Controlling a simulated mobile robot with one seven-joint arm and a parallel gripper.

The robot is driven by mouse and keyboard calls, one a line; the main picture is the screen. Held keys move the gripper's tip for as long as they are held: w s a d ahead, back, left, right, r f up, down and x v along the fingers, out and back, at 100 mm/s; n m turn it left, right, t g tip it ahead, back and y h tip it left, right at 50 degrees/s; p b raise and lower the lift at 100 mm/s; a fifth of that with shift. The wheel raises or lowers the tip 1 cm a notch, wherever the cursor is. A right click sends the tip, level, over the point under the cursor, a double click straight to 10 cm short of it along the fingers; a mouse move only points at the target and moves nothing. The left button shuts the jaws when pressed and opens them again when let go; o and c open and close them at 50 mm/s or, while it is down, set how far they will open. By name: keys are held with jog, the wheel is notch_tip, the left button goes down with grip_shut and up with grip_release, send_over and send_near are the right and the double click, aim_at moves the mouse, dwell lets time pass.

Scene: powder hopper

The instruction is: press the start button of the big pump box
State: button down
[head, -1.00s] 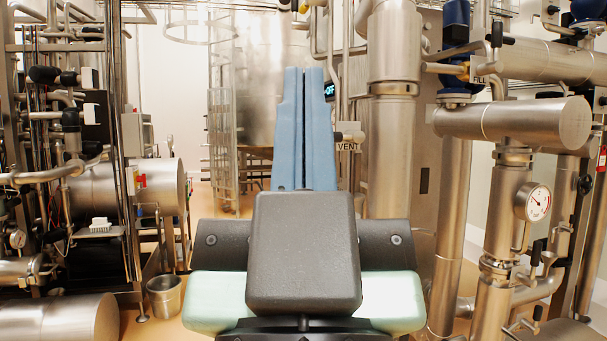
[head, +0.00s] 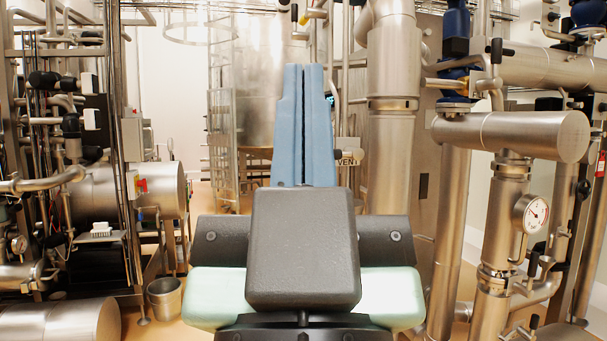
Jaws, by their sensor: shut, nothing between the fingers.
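My gripper (head: 304,70) is in the middle of the head view, seen from behind as two long light-blue fingers side by side with only a thin dark seam between them. It is shut and holds nothing. A small dark display (head: 330,99) shows just right of the fingers, mostly hidden by them. I cannot tell whether it belongs to the big pump box. The start button does not show clearly; the gripper and my arm cover the middle of the view. I cannot tell how far the fingertips are from anything.
Thick steel pipes (head: 393,160) and a gauge (head: 535,212) crowd the right. A rack with pipes and a steel tank (head: 160,190) fills the left. A bucket (head: 164,298) stands on the floor at lower left.

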notch_tip(320, 180, up, 23)
jog(key=p, duration=2)
jog(key=shift+p, duration=0.4)
